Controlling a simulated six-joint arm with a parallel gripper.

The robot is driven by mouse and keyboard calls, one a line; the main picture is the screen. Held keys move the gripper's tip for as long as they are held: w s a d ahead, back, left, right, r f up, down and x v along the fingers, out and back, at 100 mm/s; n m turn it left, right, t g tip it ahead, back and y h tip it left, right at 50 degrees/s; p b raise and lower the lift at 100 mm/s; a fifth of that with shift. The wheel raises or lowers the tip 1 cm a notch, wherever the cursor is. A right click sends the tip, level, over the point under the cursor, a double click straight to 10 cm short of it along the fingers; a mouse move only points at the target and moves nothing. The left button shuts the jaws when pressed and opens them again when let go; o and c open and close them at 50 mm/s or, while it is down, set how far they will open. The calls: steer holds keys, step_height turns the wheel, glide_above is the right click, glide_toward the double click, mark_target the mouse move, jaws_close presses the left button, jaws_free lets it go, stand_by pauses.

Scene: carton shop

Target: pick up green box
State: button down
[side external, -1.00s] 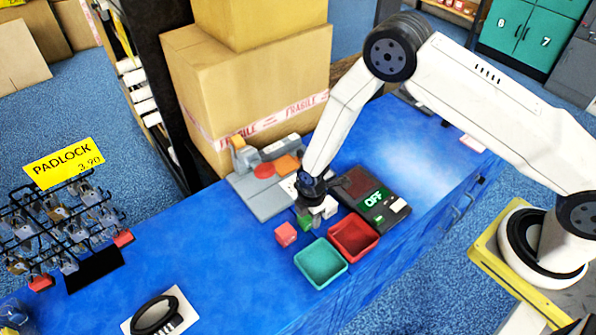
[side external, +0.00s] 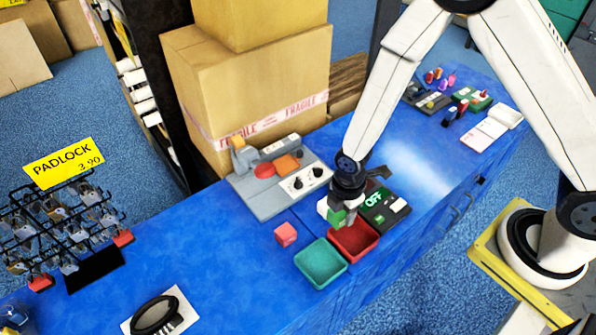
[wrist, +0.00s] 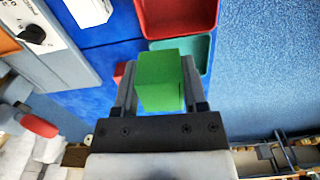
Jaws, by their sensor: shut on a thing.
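The green box (wrist: 160,82) is held between the two fingers of my gripper (wrist: 158,92) in the wrist view. In the side view the green box (side external: 337,216) shows just below my gripper (side external: 345,210), raised near the left edge of the red tray. The fingers are shut on the box, one on each side. How high the box is above the counter is hard to tell.
A red tray (side external: 371,234) and a teal tray (side external: 310,279) stand side by side. A pink-red cube (side external: 286,234) lies left of them.

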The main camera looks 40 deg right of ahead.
steer(key=shift+s+d+r, duration=0.2)
steer(key=shift+s+r, duration=0.2)
steer(key=shift+s, duration=0.45)
steer(key=shift+s+d+r, duration=0.2)
steer(key=shift+s+r, duration=0.2)
steer(key=shift+s, duration=0.45)
steer(key=shift+s+d+r, duration=0.2)
steer(key=shift+s+r, duration=0.2)
steer(key=shift+s, duration=0.45)
steer(key=shift+w, duration=0.1)
steer(key=w+d+r, duration=0.1)
steer(key=w+d, duration=0.1)
steer(key=w, duration=0.7)
steer(key=w+d+r, duration=0.1)
steer(key=w+d, duration=0.2)
steer(key=w, duration=0.7)
steer(key=shift+r+n, duration=0.3)
steer(key=shift+w+a, duration=0.1)
steer(key=shift+w, duration=0.05)
